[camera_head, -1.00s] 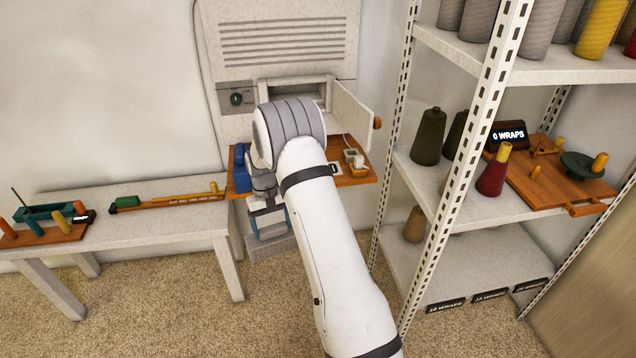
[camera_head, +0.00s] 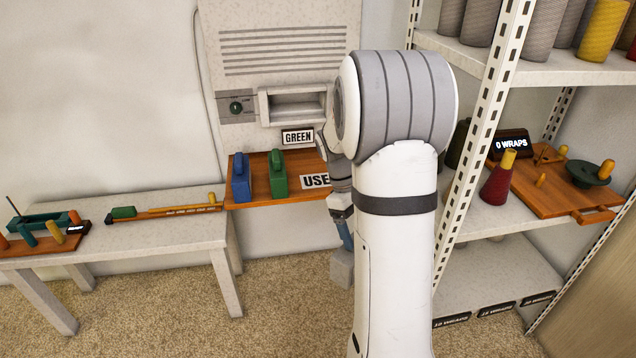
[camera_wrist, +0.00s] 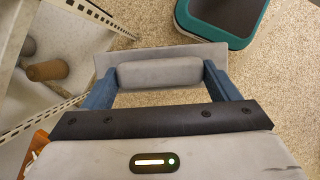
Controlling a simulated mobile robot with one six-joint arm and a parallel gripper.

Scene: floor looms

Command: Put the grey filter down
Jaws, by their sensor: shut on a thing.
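My gripper (camera_wrist: 160,76) has blue fingers and is shut on the grey filter (camera_wrist: 213,54), holding its thick grey handle between them. The filter's flat plate shows beyond the handle in the wrist view, over the floor. In the head view the filter (camera_head: 341,270) hangs below my gripper (camera_head: 345,236), in front of the wall and left of the shelf rack. It is clear of any surface. My arm hides part of this area.
A teal-rimmed bin (camera_wrist: 250,40) stands on the carpet. The wall unit has an open slot (camera_head: 297,108); an orange ledge (camera_head: 262,200) below bears blue (camera_head: 241,178) and green (camera_head: 278,175) blocks. A bench (camera_head: 165,232) stands left, a shelf rack (camera_head: 490,215) right.

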